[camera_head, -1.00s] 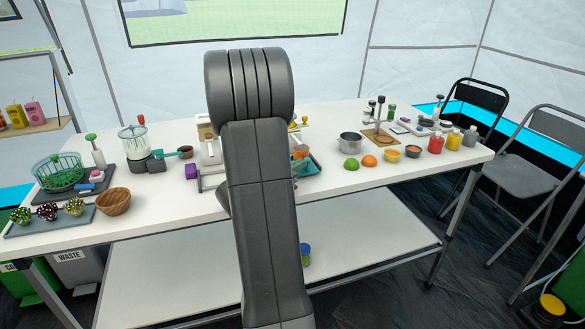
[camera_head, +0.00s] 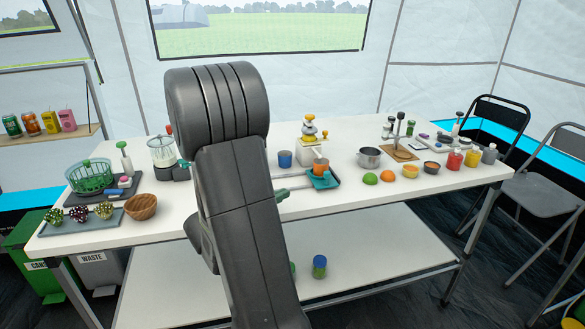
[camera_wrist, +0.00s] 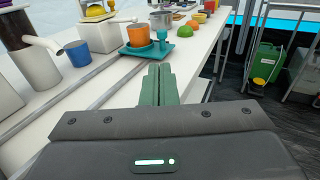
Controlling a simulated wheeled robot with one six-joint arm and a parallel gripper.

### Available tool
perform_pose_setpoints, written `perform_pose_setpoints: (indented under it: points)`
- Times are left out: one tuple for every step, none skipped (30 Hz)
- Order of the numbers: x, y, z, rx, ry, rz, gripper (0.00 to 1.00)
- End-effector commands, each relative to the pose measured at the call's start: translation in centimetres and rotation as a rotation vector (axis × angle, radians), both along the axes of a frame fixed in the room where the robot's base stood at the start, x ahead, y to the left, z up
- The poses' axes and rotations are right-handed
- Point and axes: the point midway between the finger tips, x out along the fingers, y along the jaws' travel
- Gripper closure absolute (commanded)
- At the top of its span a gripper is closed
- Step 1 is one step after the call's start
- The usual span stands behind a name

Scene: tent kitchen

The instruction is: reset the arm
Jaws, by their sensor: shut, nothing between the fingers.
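My arm rises in the middle of the head view and hides part of the table behind it. My gripper (camera_wrist: 157,84) shows in the wrist view, its two green fingers pressed together with nothing between them. It points along the front edge of the white table (camera_head: 390,197). Ahead of the fingertips is a teal tray (camera_wrist: 150,49) with an orange cup (camera_wrist: 138,37) on it; the fingers look apart from it. In the head view the fingers are mostly hidden, with a green tip just right of my arm.
A wooden bowl (camera_head: 141,207) and a green basket (camera_head: 90,177) stand at the table's left. A metal pot (camera_head: 369,157), a lime (camera_head: 370,178) and several jars stand at the right. A blue cup (camera_wrist: 77,53) is left of the gripper. Folding chairs (camera_head: 545,190) stand at the right.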

Motion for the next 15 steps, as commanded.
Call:
perform_pose_setpoints:
  points:
    - [0.0,0.0,0.0,0.0,0.0,0.0,1.0]
    - [0.0,0.0,0.0,0.0,0.0,0.0,1.0]
    - [0.0,0.0,0.0,0.0,0.0,0.0,1.0]
    - [0.0,0.0,0.0,0.0,0.0,0.0,1.0]
    - [0.0,0.0,0.0,0.0,0.0,0.0,1.0]
    - [0.0,0.0,0.0,0.0,0.0,0.0,1.0]
    - [0.0,0.0,0.0,0.0,0.0,0.0,1.0]
    - [0.0,0.0,0.0,0.0,0.0,0.0,1.0]
    - [0.1,-0.1,0.0,0.0,0.0,0.0,1.0]
    - [0.1,-0.1,0.0,0.0,0.0,0.0,1.0]
    - [0.2,-0.2,0.0,0.0,0.0,-0.001,1.0]
    - [0.4,-0.4,-0.1,0.0,0.0,-0.001,1.0]
    - [0.5,-0.6,-0.1,0.0,0.0,-0.002,1.0]
    - [0.7,-0.8,-0.1,0.001,0.001,-0.002,1.0]
    - [1.0,-1.1,-0.2,0.001,0.0,-0.003,1.0]
